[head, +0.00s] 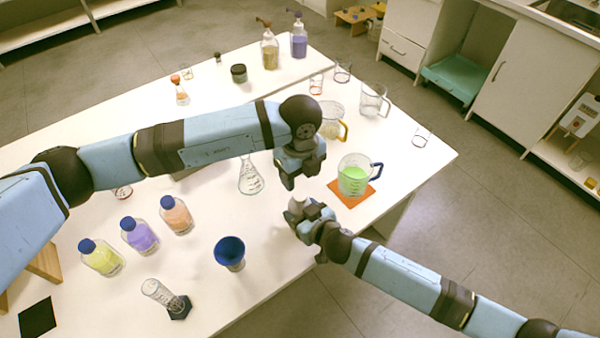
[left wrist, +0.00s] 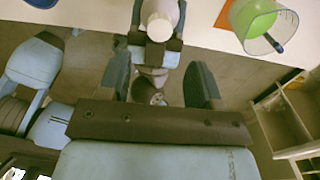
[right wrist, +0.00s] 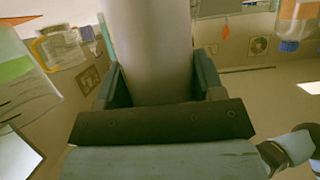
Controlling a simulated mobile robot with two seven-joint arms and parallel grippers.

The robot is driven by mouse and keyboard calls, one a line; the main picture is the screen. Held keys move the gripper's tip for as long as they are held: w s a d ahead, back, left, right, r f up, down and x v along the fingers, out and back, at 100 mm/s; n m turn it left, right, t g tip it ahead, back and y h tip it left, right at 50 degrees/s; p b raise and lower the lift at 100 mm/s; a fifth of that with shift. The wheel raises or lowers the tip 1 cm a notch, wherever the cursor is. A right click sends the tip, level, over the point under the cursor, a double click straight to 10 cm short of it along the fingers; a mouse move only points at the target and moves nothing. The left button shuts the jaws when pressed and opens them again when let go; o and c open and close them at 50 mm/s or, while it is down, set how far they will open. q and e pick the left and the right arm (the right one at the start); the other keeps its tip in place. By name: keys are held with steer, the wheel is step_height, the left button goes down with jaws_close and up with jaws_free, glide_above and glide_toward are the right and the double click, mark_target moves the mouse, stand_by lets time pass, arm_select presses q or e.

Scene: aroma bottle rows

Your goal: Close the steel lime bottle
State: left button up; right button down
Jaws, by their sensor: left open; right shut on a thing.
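The steel bottle (head: 298,205) is a pale grey cylinder held above the table's right front edge. In the right wrist view the bottle (right wrist: 148,50) fills the space between the jaws. My right gripper (head: 312,218) is shut on it. In the left wrist view its round, whitish top (left wrist: 160,22) shows; I cannot tell whether that is a cap or the open mouth. My left gripper (head: 300,181) is open just above the bottle, pointing down. In its own wrist view the left gripper (left wrist: 160,88) has nothing clearly between its fingers.
A beaker of green liquid (head: 354,176) stands on an orange mat (head: 346,199) close to the right. Blue-capped bottles (head: 138,236) stand in a row at left.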

mark_target(300, 195)
arm_select(q)
step_height(300, 195, down, 8)
steer(key=shift+f, duration=0.1)
stand_by(0.4)
steer(key=c, duration=1)
steer(key=m, duration=0.3)
steer(key=o, duration=1)
